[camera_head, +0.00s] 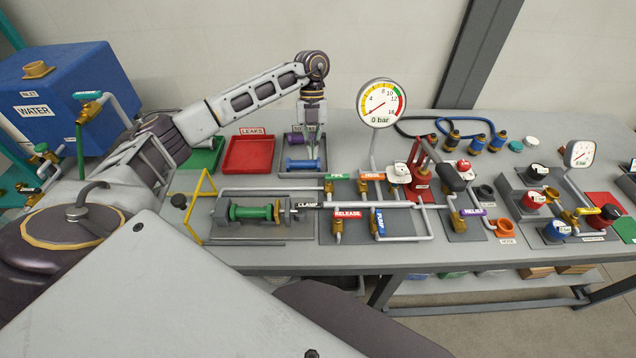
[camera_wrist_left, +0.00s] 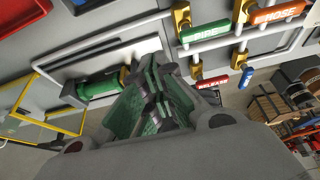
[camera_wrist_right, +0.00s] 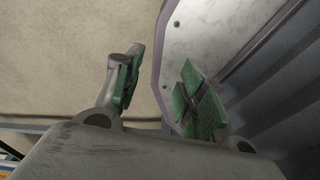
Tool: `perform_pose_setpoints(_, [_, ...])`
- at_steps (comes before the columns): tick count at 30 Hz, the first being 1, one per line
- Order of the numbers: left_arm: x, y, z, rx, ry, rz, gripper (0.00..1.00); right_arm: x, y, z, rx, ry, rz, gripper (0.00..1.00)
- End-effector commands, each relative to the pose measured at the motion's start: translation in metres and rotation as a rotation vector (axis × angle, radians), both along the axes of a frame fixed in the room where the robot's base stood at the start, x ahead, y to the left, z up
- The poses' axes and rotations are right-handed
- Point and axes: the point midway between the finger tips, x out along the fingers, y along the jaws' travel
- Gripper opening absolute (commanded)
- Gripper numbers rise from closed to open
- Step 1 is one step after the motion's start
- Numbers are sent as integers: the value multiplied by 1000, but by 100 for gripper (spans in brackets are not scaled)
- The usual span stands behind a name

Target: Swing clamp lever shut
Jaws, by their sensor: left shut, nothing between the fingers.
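The clamp station, with its CLAMP label (camera_head: 306,204), sits near the bench's front edge. A green cylinder (camera_head: 252,212) lies across its grey base. The cylinder also shows in the left wrist view (camera_wrist_left: 95,88). A yellow bent bar (camera_head: 200,195) stands at its left end. I cannot tell for sure which part is the clamp lever. My left gripper (camera_head: 312,140) points down behind the station, over the spool tray, apart from the clamp. Its green-padded fingers are together and empty in the left wrist view (camera_wrist_left: 155,85). My right gripper (camera_wrist_right: 158,90) is open and empty, facing the wall.
Grey pipes with PIPE (camera_head: 336,176), HOSE, RELEASE and PUMP valves lie right of the clamp. A big gauge (camera_head: 381,103) reading near 0 bar stands behind them. A red LEAKS tray (camera_head: 249,155) lies behind the clamp. A blue WATER tank (camera_head: 70,105) is at far left.

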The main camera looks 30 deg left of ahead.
Motion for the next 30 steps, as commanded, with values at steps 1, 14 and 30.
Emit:
perform_pose_setpoints(1, [0, 0, 0, 0, 0, 0, 0, -1, 0, 0, 0, 1, 0, 40])
perform_pose_setpoints(14, [0, 0, -1, 0, 0, 0, 0, -19, 1, -1, 0, 24, -1, 40])
perform_pose_setpoints(30, [-14, -8, -39, 1, 3, -1, 0, -8, 2, 7, 1, 9, -1, 40])
